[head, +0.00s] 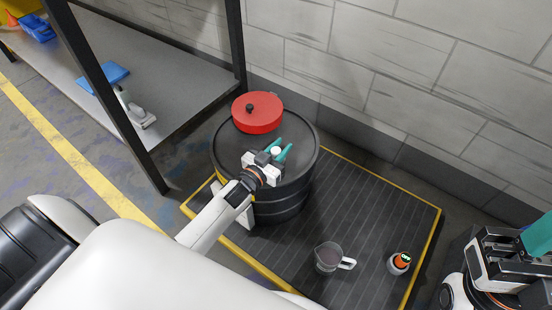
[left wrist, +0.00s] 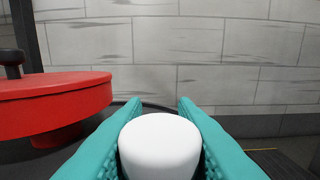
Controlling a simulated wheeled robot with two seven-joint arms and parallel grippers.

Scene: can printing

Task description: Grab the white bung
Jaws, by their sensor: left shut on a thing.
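The white bung (head: 276,150) shows between the teal fingertips of my left gripper (head: 279,151), over the top of the black drum (head: 285,205). In the left wrist view the bung (left wrist: 160,146) is a rounded white plug. The fingers of my left gripper (left wrist: 160,140) touch it on both sides and are shut on it. Its lower part is hidden, so I cannot tell whether it still sits in the drum top. My right gripper (head: 538,236) is only partly in view at the right edge, away from the drum.
A red round lid-like pan (head: 258,113) with a black knob sits on the drum's far side. A jug (head: 328,258) and an orange-and-white device (head: 398,263) stand on the yellow-edged platform (head: 372,215). A metal shelf (head: 185,75) is at left; a block wall is behind.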

